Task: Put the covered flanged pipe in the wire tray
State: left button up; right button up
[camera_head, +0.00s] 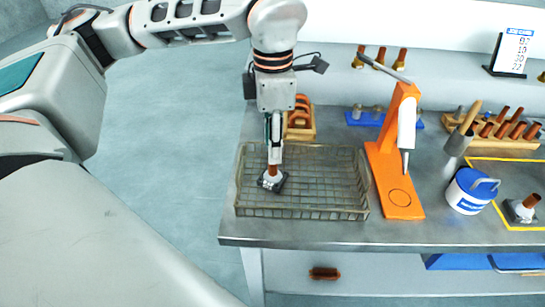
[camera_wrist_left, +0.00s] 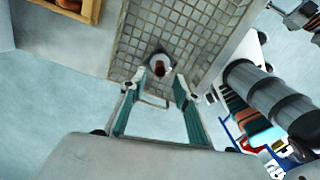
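The covered flanged pipe (camera_head: 271,180), a copper stub with a pale collar on a dark square flange, stands inside the wire tray (camera_head: 325,212), in its left part. It also shows in the left wrist view (camera_wrist_left: 160,67), over the tray's mesh (camera_wrist_left: 190,25). My left gripper (camera_head: 274,160) points down just above the pipe. In the wrist view its teal-lined fingers (camera_wrist_left: 158,80) are apart, with the copper stub between and beyond the tips and clear gaps on both sides. My right gripper is in neither view.
A similar flanged pipe (camera_head: 522,208) stands in a yellow outline at the right. An orange stand (camera_head: 385,165) is close to the tray's right side, with a blue-white tub (camera_head: 468,192) further right. A wooden holder (camera_head: 300,130) stands behind the tray. The tray's right half is empty.

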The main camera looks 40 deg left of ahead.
pick_arm(q)
notch_tip(320, 180, up, 6)
jog(key=shift+f, duration=0.15)
jog(key=shift+f, duration=0.1)
dwell(0.5)
